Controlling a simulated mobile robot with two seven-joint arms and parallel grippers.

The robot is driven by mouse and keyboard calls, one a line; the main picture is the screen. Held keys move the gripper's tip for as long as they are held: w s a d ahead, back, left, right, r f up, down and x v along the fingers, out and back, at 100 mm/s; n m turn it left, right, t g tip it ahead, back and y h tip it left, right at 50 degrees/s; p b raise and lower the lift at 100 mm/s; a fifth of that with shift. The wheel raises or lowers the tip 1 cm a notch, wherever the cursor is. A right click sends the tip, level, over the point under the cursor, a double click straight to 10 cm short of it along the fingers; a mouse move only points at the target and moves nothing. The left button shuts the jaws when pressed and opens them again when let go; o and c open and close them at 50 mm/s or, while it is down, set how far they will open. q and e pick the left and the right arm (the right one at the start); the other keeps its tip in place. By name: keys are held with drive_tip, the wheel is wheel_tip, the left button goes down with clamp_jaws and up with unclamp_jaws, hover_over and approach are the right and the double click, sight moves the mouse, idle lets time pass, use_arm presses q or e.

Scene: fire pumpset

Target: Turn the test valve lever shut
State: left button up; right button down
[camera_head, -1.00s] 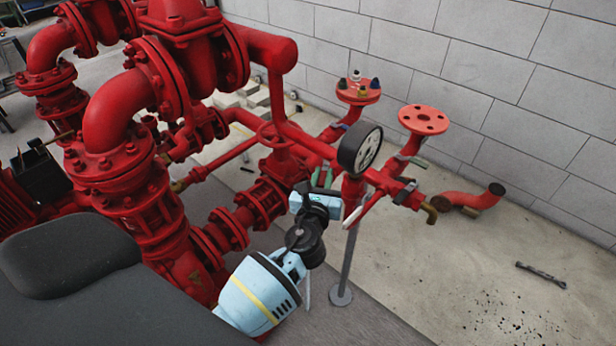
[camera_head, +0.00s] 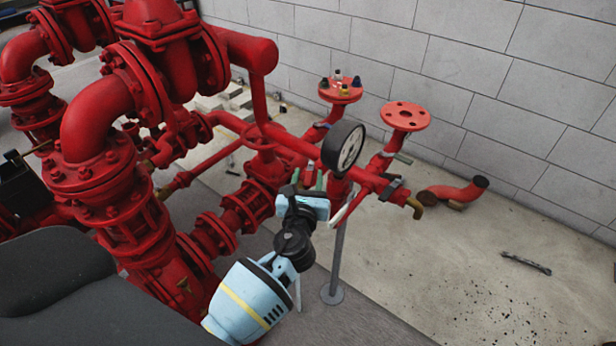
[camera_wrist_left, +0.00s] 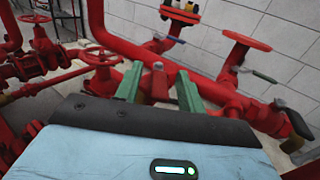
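The red pipe run carries a round gauge (camera_head: 343,147) and ends at the right in a brass outlet (camera_head: 415,207). A dark grey handle (camera_head: 392,188) sits on the pipe near this outlet. A pale, slanting bar (camera_head: 350,205) shows just right of my left gripper (camera_head: 309,181); I cannot tell which part is the test valve lever. In the left wrist view, the green fingers of my left gripper (camera_wrist_left: 159,88) are apart, with a red part (camera_wrist_left: 159,84) between them and gaps at both sides. Contact is not clear. My right gripper is not in view.
Large red pump pipes (camera_head: 120,200) fill the left. A flanged riser (camera_head: 405,116) with a grey-green handle (camera_head: 398,157) stands behind the outlet. A thin support post (camera_head: 335,260) stands close to my left wrist. Floor at the right is mostly clear, with a wrench (camera_head: 526,263).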

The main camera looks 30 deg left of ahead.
use_arm(q)
drive_tip(key=v, duration=0.7)
drive_tip(key=shift+s, duration=0.25)
